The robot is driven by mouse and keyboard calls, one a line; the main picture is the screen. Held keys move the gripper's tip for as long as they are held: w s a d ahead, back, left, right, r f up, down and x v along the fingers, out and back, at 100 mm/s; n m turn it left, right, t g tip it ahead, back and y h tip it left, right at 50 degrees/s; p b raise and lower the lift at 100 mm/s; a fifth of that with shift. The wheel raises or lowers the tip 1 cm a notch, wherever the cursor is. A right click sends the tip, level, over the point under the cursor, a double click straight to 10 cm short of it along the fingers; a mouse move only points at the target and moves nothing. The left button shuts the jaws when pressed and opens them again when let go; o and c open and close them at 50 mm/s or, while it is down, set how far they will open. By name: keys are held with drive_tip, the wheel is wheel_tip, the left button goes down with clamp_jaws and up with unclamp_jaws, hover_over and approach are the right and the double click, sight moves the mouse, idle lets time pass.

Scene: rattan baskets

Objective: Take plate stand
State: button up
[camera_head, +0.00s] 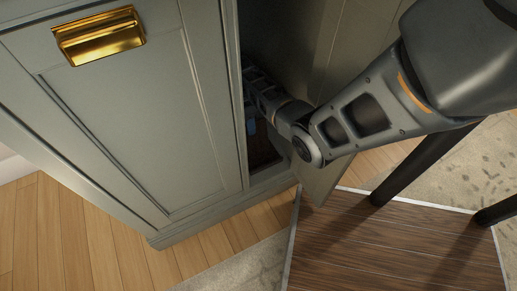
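I cannot make out a plate stand in this view. My arm reaches from the upper right into the open compartment of a grey-green cabinet (120,110). Its far end passes behind the edge of the cabinet front, so my gripper's fingers are hidden. A small dark blue patch (250,124) shows inside the compartment, just below my arm. It is too small and dark to identify. Whether my gripper touches or holds anything cannot be seen.
A brass cup handle (100,36) is on the cabinet front. A cabinet door (322,183) stands open beneath my arm. A dark wood-plank surface (390,255) lies at the lower right, near black legs (420,165). Light wood floor (80,240) and patterned rug (450,170) show around.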

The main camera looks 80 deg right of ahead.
clamp_jaws()
idle(1.1)
